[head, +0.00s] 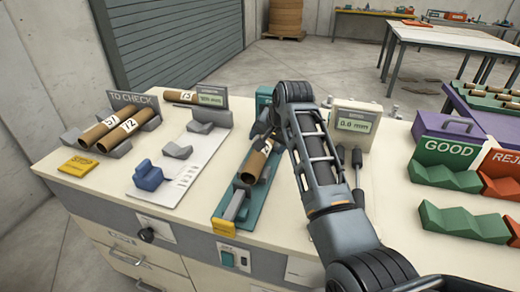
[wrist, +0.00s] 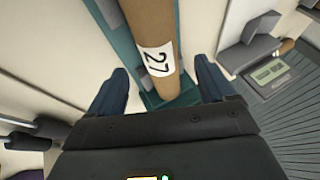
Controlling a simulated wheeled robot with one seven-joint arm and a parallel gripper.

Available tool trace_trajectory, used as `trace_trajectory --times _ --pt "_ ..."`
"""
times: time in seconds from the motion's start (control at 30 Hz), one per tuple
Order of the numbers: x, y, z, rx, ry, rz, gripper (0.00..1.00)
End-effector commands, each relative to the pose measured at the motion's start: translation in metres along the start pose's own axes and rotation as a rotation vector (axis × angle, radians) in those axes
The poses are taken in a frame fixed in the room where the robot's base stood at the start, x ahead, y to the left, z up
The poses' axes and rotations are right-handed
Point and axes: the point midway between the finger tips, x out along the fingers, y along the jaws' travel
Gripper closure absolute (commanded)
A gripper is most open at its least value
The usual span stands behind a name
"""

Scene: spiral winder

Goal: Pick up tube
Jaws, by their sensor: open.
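A brown cardboard tube (head: 256,163) lies in the teal fixture (head: 236,205) in the middle of the bench. In the wrist view this tube (wrist: 152,40) has a white label reading 27. My gripper (wrist: 160,84) is open, with one dark finger on each side of the tube. No contact between fingers and tube is visible. In the head view my arm hides the far part of the tube and most of the gripper. Two more tubes, one labelled 72 (head: 124,131), lie in the grey TO CHECK rack (head: 122,150) at left.
Another tube (head: 181,96) lies at the back left by a small display (head: 210,99). A gauge (head: 353,124) reading 0.0 mm stands right of my arm. Green GOOD (head: 446,150) and red reject (head: 502,165) holders are at right. A blue block (head: 149,176) sits on the white plate (head: 190,163).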

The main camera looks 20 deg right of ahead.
Motion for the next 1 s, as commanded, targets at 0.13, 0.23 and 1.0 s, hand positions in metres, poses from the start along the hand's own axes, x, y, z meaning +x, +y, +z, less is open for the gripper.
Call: trace_trajectory --times 0.13,0.23,1.0 --pt "0.014 0.0 0.001 0.0 -0.002 0.001 0.17" --pt "0.029 -0.001 0.002 0.0 -0.002 0.001 0.17" --pt "0.052 0.0 0.003 0.0 0.001 0.0 0.43"
